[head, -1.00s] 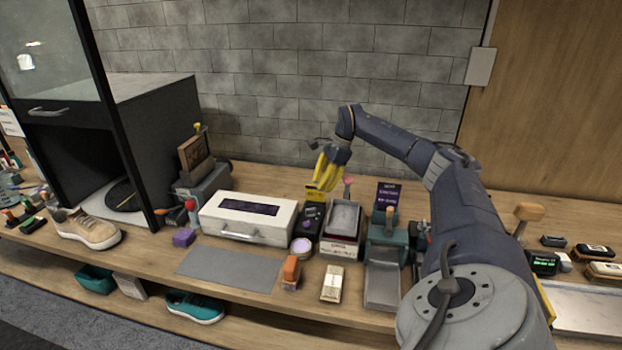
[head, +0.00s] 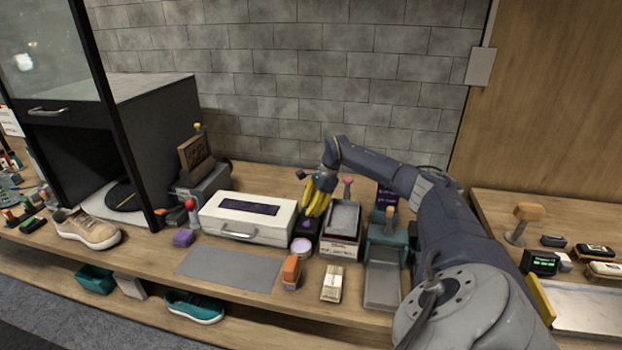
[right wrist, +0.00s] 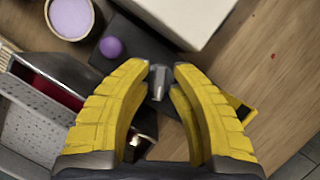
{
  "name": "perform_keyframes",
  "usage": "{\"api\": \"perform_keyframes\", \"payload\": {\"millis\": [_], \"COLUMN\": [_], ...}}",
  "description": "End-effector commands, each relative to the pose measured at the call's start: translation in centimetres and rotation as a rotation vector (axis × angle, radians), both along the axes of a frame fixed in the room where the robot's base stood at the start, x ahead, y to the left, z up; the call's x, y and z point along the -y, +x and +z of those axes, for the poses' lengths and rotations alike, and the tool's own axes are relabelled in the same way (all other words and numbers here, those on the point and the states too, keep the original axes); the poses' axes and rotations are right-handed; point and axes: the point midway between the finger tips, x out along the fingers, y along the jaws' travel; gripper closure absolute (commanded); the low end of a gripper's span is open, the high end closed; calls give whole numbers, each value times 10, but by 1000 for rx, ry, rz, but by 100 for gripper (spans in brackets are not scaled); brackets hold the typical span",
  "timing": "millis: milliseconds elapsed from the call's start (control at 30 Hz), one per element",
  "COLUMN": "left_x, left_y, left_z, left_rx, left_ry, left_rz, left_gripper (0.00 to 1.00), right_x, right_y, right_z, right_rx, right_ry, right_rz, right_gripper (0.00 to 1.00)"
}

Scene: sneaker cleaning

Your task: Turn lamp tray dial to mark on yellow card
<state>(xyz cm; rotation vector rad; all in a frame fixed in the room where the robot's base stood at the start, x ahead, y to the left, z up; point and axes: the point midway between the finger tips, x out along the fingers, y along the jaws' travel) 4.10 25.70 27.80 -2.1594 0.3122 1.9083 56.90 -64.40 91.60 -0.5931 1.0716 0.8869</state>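My right gripper (head: 308,213) is low over a black box (head: 305,229) between the white case and a grey tray. In the right wrist view its yellow fingers (right wrist: 160,68) are open, one on each side of a small grey dial knob (right wrist: 158,82) on the black box (right wrist: 128,62); I cannot tell whether they touch it. A purple ball (right wrist: 111,47) sits on the same box. A small yellow piece, likely the yellow card (right wrist: 244,113), shows beside the right finger; its mark is not readable. The fingers hide the card in the head view. My left gripper is not in view.
The white case (head: 248,219) stands close on the left of the box. The grey tray (head: 343,217) stands close on the right, with a teal device (head: 384,240) beyond it. A round purple jar (head: 301,246) is in front. A grey mat (head: 230,268) lies clear.

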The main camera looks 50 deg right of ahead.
Motion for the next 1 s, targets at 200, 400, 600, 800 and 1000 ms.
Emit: {"api": "perform_keyframes", "payload": {"millis": [200, 400, 600, 800, 1000], "left_x": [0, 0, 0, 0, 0], "left_y": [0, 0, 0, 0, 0], "left_z": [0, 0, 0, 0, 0], "left_rx": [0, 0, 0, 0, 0], "left_ry": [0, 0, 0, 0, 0], "left_rz": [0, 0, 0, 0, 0], "left_gripper": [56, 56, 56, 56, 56], "right_x": [0, 0, 0, 0, 0], "right_y": [0, 0, 0, 0, -1], "right_z": [0, 0, 0, 0, 0], "right_rx": [0, 0, 0, 0, 0], "right_ry": [0, 0, 0, 0, -1], "right_rz": [0, 0, 0, -26, -128], "right_gripper": [80, 100, 100, 100, 100]}}
